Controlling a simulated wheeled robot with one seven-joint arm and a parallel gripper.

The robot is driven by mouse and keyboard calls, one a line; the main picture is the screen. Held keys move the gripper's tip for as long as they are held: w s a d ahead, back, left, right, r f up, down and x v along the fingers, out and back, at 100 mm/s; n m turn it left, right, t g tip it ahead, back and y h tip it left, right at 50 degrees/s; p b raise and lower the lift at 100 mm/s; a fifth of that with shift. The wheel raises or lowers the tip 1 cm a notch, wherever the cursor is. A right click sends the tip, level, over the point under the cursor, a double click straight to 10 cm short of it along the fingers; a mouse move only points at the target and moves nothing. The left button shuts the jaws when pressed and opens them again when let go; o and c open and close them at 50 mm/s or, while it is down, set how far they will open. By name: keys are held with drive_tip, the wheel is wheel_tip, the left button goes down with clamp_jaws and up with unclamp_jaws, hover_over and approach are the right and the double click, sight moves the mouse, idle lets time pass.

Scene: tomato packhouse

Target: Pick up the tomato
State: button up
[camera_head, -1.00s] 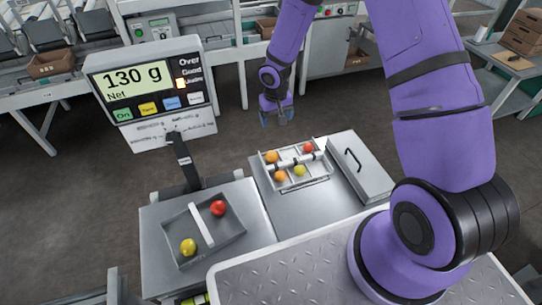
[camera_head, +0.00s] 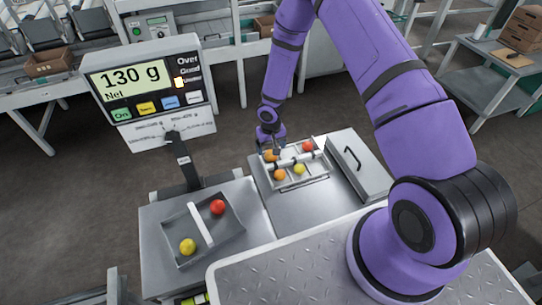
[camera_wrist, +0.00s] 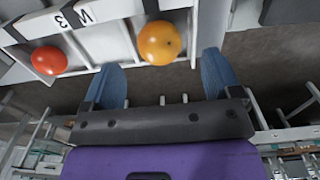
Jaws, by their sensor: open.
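My gripper (camera_head: 271,142) is open and empty, low over the far left corner of a divided white tray. An orange tomato (camera_head: 270,156) lies in that tray just by my fingers. In the wrist view this orange tomato (camera_wrist: 160,43) shows ahead of the gap between my two blue fingers (camera_wrist: 162,62). A red tomato (camera_head: 307,146) sits in the far right compartment and also shows in the wrist view (camera_wrist: 49,61). Another orange tomato (camera_head: 280,175) and a yellow-green one (camera_head: 299,169) lie in the near compartments. Which tomato is meant cannot be told.
The divided tray (camera_head: 318,178) stands on a grey bench, with a grey lidded box (camera_head: 362,171) to its right. A scale display (camera_head: 150,85) reads 130 g. The scale's grey tray (camera_head: 172,228) holds a red tomato (camera_head: 217,207) and a yellow one (camera_head: 188,246), parted by a white bar.

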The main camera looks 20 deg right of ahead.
sight(271, 156)
drive_tip(key=shift+s+f, duration=0.1)
drive_tip(key=shift+f, duration=2.2)
drive_tip(key=c, duration=0.8)
